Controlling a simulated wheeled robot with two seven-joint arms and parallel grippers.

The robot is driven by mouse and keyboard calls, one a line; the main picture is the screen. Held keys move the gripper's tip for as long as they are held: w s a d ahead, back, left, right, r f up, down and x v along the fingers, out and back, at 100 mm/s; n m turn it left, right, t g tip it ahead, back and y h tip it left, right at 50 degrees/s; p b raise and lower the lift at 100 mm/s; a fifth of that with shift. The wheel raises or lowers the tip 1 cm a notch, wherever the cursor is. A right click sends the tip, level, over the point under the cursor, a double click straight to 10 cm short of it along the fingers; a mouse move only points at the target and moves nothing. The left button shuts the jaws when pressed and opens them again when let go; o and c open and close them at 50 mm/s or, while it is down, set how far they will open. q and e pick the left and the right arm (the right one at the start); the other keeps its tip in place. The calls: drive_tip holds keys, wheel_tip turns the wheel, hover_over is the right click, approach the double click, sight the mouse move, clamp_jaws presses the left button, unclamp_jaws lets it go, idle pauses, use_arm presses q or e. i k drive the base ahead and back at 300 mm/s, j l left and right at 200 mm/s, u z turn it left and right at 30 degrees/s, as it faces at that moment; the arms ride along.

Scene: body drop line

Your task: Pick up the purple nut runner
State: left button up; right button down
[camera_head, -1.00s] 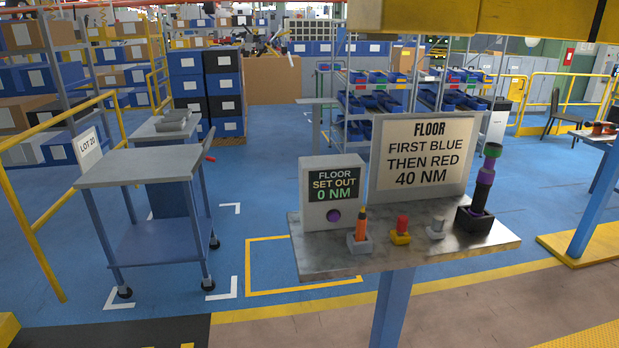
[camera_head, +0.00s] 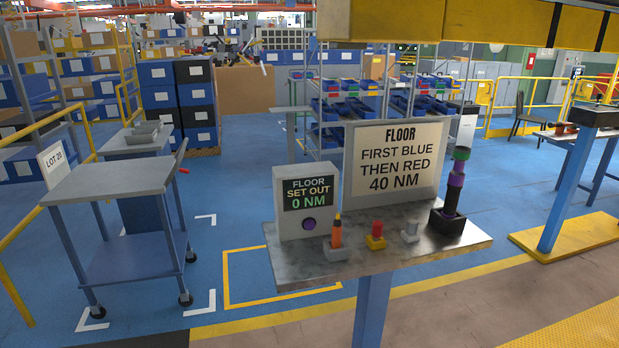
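The purple nut runner (camera_head: 454,184) stands upright in a black holder (camera_head: 459,221) at the right end of a metal shelf (camera_head: 375,259) on a blue post. It has a dark body, a purple band and a green top. Neither of my grippers shows in the head view.
On the shelf stand a display box reading 0 NM (camera_head: 308,202), a sign reading first blue then red, 40 NM (camera_head: 396,167), an orange tool (camera_head: 336,232), a red-topped piece (camera_head: 376,233) and a grey piece (camera_head: 411,230). A grey cart (camera_head: 112,177) stands left. A yellow beam (camera_head: 480,22) hangs overhead.

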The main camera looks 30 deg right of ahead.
sight(462, 153)
drive_tip(key=z, duration=3.1)
drive_tip(key=u, duration=1.35)
drive_tip(key=i+j+u, duration=0.15)
drive_tip(key=i+j, duration=0.15)
drive_tip(key=i, duration=0.15)
